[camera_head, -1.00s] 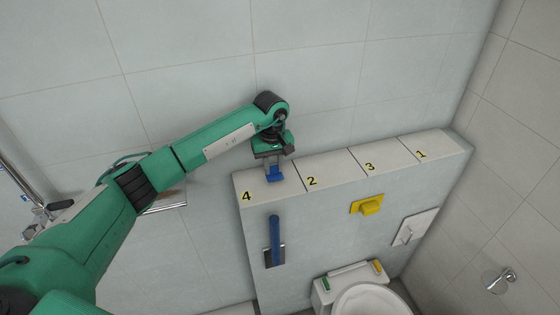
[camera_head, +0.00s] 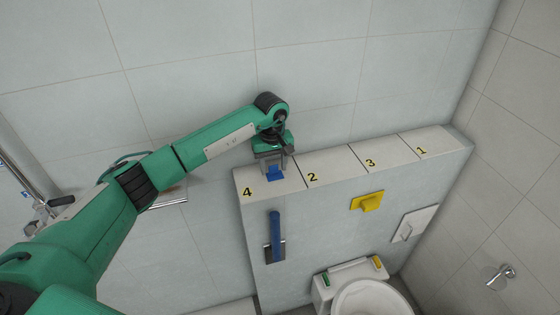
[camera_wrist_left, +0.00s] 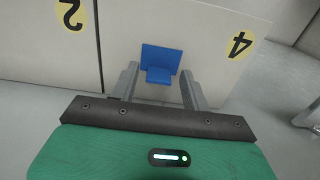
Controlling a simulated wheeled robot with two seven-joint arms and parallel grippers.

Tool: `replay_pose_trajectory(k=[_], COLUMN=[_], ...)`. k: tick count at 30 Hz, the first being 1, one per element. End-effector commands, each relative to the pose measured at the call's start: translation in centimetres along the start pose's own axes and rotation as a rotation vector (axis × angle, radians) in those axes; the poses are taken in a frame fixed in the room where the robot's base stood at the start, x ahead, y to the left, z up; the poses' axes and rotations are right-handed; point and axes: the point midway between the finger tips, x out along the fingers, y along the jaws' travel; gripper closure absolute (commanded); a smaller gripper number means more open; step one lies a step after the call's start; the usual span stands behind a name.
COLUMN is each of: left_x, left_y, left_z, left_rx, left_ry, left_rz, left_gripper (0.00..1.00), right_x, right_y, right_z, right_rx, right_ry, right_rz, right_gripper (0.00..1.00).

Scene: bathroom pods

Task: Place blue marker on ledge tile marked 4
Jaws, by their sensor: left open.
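The blue marker (camera_head: 275,174) rests on the ledge tile marked 4 (camera_head: 254,181), near its edge with tile 2. In the wrist view the blue marker (camera_wrist_left: 161,62) stands on the pale tile 4 (camera_wrist_left: 215,65), between the two finger tips and apart from both. My left gripper (camera_head: 273,168) is open around the marker, pointing down at the tile; its spread fingers show in the wrist view (camera_wrist_left: 160,86). My right gripper is not in view.
Tiles 2 (camera_head: 325,166), 3 (camera_head: 384,155) and 1 (camera_head: 430,143) continue the ledge to the right and are bare. A blue handle (camera_head: 276,232) and a yellow fixture (camera_head: 367,202) are on the wall below. A toilet (camera_head: 370,298) stands lower right.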

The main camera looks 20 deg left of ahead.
Motion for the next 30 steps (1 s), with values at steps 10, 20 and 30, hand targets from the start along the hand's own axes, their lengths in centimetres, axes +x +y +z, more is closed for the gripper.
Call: replay_pose_trajectory(k=[10,20,30], left_x=[-4.6,-10.4,-12.4], left_y=[0.1,0.1,0.0], left_z=[-0.1,-0.1,0.0], left_rx=[0.001,-0.001,0.000], left_ry=[0.004,0.003,0.000], left_rz=[0.003,0.002,0.000], left_gripper=[0.53,0.53,0.53], right_x=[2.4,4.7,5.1], right_y=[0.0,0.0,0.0], right_z=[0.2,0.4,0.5], right_rx=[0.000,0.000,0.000], right_ry=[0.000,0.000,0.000], right_rz=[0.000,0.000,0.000], right_gripper=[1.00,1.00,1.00])
